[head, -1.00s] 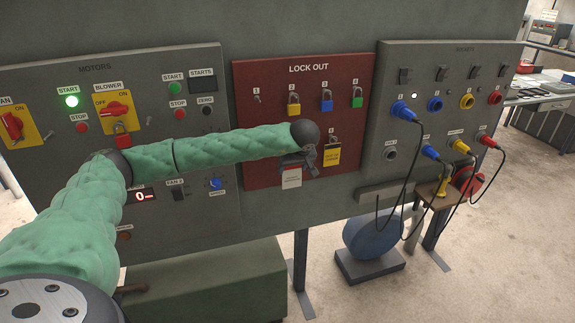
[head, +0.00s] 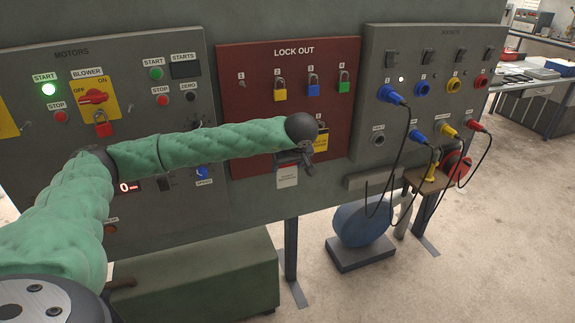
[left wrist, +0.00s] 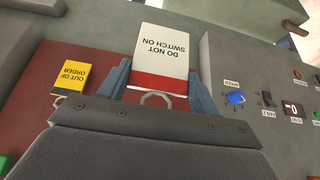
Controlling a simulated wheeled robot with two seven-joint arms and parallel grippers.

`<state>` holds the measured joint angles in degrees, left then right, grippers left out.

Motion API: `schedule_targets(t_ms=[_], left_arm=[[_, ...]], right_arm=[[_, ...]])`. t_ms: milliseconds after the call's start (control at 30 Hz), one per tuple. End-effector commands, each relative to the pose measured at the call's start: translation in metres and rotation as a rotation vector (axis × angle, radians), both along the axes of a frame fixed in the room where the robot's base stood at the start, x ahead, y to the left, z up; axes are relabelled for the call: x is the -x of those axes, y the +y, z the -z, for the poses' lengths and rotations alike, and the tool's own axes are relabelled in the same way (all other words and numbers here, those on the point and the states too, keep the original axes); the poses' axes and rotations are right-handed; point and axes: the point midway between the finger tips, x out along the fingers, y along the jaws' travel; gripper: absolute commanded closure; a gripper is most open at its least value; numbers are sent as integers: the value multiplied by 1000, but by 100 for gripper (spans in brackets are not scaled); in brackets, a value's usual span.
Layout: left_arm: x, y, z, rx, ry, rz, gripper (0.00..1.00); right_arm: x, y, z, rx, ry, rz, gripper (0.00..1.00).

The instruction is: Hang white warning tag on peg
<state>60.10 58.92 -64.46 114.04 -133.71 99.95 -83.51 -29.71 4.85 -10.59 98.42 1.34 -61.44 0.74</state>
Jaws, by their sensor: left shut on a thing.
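The white warning tag (head: 287,178) hangs below my left gripper (head: 294,161), in front of the lower edge of the red LOCK OUT board (head: 260,125). In the left wrist view the tag (left wrist: 163,45) reads DO NOT SWITCH ON upside down. It has a red band and a metal ring (left wrist: 157,98) at the gripper end, between the fingers. My left gripper is shut on it. Peg 1 (head: 241,81) is bare. A yellow OUT OF ORDER tag (head: 322,141) hangs just right of my wrist. Any peg behind my left wrist is hidden. My right gripper is out of view.
Padlocks in yellow (head: 280,91), blue (head: 313,88) and green (head: 344,85) hang along the board's top row. Left is the motors panel (head: 65,75); right, the socket panel (head: 378,105) has plugged cables. A green box (head: 200,285) stands below.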

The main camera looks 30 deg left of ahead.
Motion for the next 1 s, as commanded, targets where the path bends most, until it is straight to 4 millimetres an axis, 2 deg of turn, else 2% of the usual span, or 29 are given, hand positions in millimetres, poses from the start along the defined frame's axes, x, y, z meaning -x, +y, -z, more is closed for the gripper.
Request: schedule_targets(t_ms=[1000], left_arm=[[4,-5,-8,0,0,1,59]], right_arm=[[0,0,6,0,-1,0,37]])
